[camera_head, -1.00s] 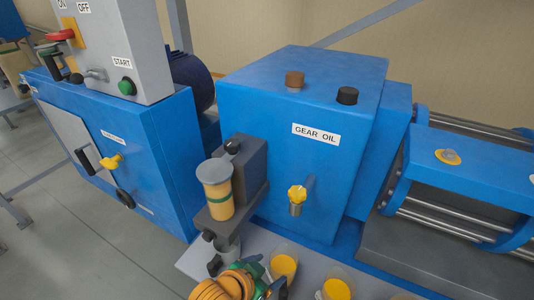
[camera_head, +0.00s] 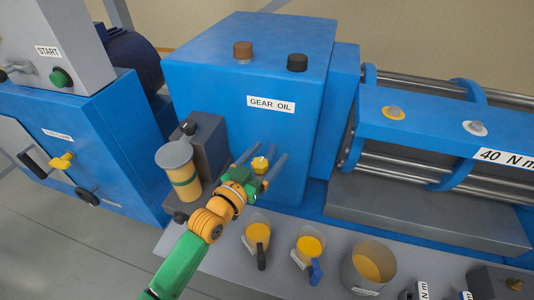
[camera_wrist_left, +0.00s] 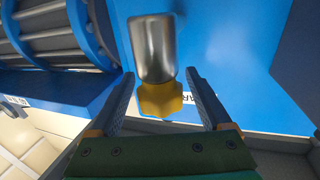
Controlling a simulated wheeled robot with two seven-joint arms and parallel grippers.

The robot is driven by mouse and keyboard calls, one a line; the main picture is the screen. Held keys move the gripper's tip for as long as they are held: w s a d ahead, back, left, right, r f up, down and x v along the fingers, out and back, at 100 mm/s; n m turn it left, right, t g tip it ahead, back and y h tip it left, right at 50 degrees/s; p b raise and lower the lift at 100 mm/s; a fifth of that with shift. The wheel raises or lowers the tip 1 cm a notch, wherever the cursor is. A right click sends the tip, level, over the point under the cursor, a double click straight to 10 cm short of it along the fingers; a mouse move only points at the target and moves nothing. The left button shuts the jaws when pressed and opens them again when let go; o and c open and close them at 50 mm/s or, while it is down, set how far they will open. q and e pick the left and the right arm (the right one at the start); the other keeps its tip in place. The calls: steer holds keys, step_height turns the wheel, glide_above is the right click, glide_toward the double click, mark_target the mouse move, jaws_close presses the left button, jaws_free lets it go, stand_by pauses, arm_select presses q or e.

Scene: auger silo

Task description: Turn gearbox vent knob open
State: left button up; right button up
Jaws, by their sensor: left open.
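The blue gearbox (camera_head: 225,90) with the GEAR OIL label (camera_head: 271,105) stands at the centre of the head view. A brown cap or knob (camera_head: 243,50) and a black one (camera_head: 297,62) sit on its top; I cannot tell which is the vent knob. A yellow lobed knob (camera_head: 260,165) is on its front face. My left gripper (camera_head: 269,151) is open, its fingers on either side of the yellow knob. In the left wrist view the yellow knob (camera_wrist_left: 160,101) and its metal cylinder (camera_wrist_left: 153,47) lie between the fingers; contact is unclear. My right gripper is out of view.
A blue frame with steel rods (camera_head: 430,105) is at right.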

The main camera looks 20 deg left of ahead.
arm_select(q)
steer(key=shift+w, duration=0.15)
steer(key=shift+c, duration=0.4)
jaws_close()
steer(key=shift+a+r+n+y+p, duration=0.1)
steer(key=shift+r+n+y+p, duration=0.2)
steer(key=shift+n+y+p, duration=0.3)
steer(key=shift+a+f+t+y+p, duration=0.1)
steer(key=shift+f+t+y+p, duration=0.1)
steer(key=shift+t+y+p, duration=0.3)
steer(key=shift+f, duration=0.1)
steer(key=shift+o, duration=0.4)
jaws_free()
